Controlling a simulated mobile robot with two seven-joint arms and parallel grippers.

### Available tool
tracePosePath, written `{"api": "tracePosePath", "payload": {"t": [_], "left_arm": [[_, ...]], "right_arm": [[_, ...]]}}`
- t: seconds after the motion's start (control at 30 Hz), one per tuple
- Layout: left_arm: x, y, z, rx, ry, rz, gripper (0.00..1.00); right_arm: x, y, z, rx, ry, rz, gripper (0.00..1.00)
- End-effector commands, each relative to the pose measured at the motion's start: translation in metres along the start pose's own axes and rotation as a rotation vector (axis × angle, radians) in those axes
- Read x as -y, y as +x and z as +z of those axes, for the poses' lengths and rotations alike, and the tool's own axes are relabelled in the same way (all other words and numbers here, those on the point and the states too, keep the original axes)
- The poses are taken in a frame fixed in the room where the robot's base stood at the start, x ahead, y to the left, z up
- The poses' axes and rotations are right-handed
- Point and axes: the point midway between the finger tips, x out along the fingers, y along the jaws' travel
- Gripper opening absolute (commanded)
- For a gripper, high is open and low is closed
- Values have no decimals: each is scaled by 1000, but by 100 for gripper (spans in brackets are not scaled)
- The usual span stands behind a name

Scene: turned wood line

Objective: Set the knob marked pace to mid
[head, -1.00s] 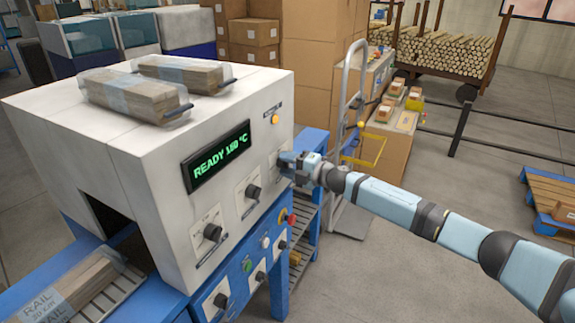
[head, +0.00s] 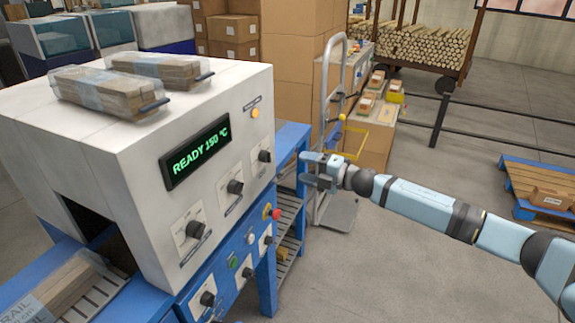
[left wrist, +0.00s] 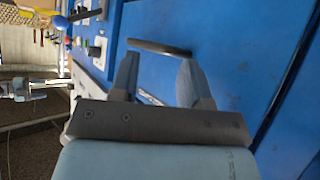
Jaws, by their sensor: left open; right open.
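The white machine's front has three black knobs: a near one (head: 195,229), a middle one (head: 235,187) and a far one (head: 264,156). More dark knobs sit on the blue panel below, including a near one (head: 207,298). The labels are too small to read, so I cannot tell which is marked pace or its setting. My right gripper (head: 308,172) is open and empty, clear of the machine, to the right of the far knob. My left gripper (left wrist: 156,70) is open in the left wrist view, by a blue panel with a dark bar handle (left wrist: 160,48); nothing shows between its fingers.
The display (head: 195,151) reads READY 150 °C. Wrapped wood bundles (head: 100,90) lie on the machine's top. A red button (head: 276,214) sticks out low on the front. A hand truck (head: 335,100) stands behind my right gripper.

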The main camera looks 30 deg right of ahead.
Motion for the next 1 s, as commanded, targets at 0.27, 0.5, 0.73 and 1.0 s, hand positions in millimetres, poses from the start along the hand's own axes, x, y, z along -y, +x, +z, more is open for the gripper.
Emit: {"api": "tracePosePath", "payload": {"t": [0.27,0.5,0.73,1.0], "left_arm": [[-1,2,1,3,-8,0,43],[-2,2,0,0,-14,0,43],[-2,2,0,-2,-12,0,43],[1,2,1,0,-1,0,43]], "right_arm": [[0,-24,0,1,0,0,63],[0,-24,0,0,0,1,63],[0,-24,0,0,0,1,63],[39,-17,-39,28,157,11,63]]}}
